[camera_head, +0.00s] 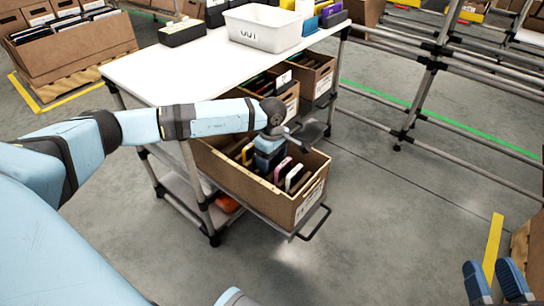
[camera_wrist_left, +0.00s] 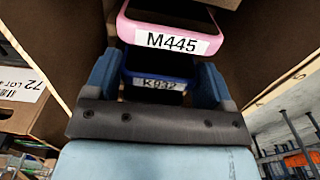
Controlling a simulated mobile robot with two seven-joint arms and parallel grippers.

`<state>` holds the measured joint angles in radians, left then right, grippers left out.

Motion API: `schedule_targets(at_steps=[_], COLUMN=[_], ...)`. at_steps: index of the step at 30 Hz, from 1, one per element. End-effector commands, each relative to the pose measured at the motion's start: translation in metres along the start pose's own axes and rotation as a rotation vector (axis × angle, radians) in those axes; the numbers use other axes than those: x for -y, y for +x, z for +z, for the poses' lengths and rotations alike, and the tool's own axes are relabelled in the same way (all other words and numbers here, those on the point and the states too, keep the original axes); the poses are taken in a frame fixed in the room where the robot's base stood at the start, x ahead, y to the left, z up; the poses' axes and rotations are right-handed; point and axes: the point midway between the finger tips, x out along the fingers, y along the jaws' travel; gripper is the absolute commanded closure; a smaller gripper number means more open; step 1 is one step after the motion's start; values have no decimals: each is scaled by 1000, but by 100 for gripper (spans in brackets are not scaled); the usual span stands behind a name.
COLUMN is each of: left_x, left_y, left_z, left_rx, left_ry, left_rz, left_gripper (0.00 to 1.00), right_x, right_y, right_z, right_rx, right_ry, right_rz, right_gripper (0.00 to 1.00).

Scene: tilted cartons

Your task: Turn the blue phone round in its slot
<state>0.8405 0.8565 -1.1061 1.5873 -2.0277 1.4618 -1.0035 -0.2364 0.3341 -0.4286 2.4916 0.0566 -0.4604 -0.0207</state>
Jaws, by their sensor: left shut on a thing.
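The blue phone (camera_wrist_left: 155,84) shows in the left wrist view, with a white label that seems to read K932. It is between the two blue fingers of my left gripper (camera_wrist_left: 157,78), which is shut on it. In the head view my left gripper (camera_head: 268,157) reaches down into the front tilted carton (camera_head: 284,207) and hides the blue phone. A pink-cased phone (camera_wrist_left: 170,30) labelled M445 stands right beside it. My right gripper (camera_head: 491,268) is at the lower right, open and empty, away from the carton.
More phones (camera_head: 295,178) stand in the same carton, close to my left gripper. Other cartons (camera_head: 312,75) are behind it under the white table (camera_head: 175,75). A white bin (camera_head: 262,28) marked OUT stands on the table. The floor (camera_head: 380,220) to the right is clear.

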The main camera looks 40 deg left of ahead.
Motion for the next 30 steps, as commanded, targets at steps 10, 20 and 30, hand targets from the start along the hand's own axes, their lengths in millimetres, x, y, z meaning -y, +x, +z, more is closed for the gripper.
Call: schedule_targets(at_steps=[10,20,30], left_x=[0,0,-1], left_y=[0,-2,-63], left_z=[0,0,0], left_rx=[1,0,0], left_ry=[0,0,1], left_rz=[1,0,4], left_gripper=[17,0,0], right_x=[0,-1,6], right_y=[-1,-2,-2], right_z=[-1,-1,-11], right_rx=[-1,2,64], right_ry=[-4,-10,119], right_rz=[-2,-6,-12], right_gripper=[64,64,64])
